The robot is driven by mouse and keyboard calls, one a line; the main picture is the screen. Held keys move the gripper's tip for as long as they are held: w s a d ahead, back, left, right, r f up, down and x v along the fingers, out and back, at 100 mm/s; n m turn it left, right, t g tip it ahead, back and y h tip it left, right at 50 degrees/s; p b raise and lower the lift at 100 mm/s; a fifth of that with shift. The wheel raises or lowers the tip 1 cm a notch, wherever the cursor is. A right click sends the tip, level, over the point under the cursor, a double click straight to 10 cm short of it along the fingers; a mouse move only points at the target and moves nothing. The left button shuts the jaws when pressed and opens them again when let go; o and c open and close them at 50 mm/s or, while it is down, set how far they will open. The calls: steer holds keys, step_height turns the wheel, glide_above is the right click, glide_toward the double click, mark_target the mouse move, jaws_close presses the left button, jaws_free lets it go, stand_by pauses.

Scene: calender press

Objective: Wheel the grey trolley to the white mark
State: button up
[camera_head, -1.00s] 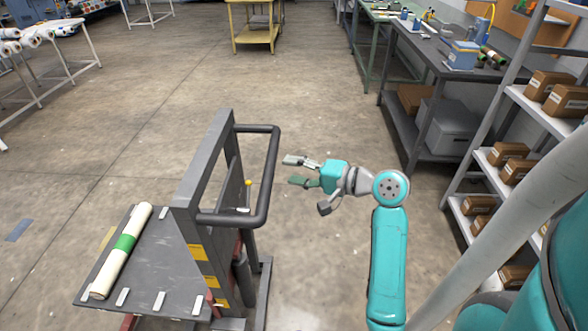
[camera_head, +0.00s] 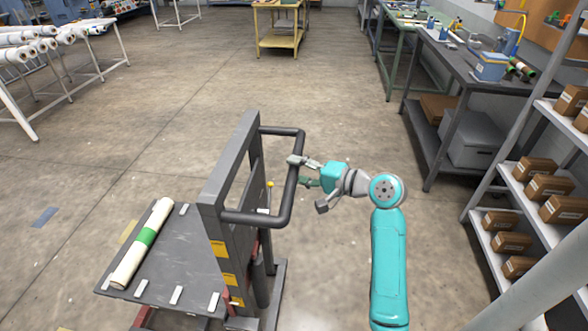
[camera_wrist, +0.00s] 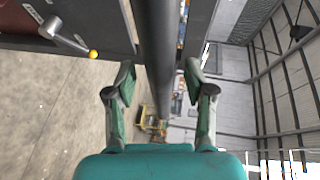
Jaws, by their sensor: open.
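The grey trolley (camera_head: 230,165) stands at the lower left of the head view, with a flat deck (camera_head: 190,250) and a dark handle loop (camera_head: 284,207) on its right side. A white roll with a green band (camera_head: 142,243) lies on the deck. My gripper (camera_head: 300,171) is open at the handle's outer bar. In the wrist view the bar (camera_wrist: 159,40) runs between the spread fingers of my gripper (camera_wrist: 160,71), and I see no grip on it. I cannot make out a white mark on the floor.
A shelf with brown boxes (camera_head: 549,186) and a dark workbench (camera_head: 428,100) line the right. A white rack of rolls (camera_head: 120,55) stands at the upper left, a yellow table (camera_head: 283,40) at the back. A blue floor patch (camera_head: 45,217) lies left. The middle floor is clear.

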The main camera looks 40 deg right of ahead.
steer(key=shift+x, duration=0.85)
steer(key=shift+c, duration=0.3)
jaws_close()
steer(key=shift+s, duration=0.1)
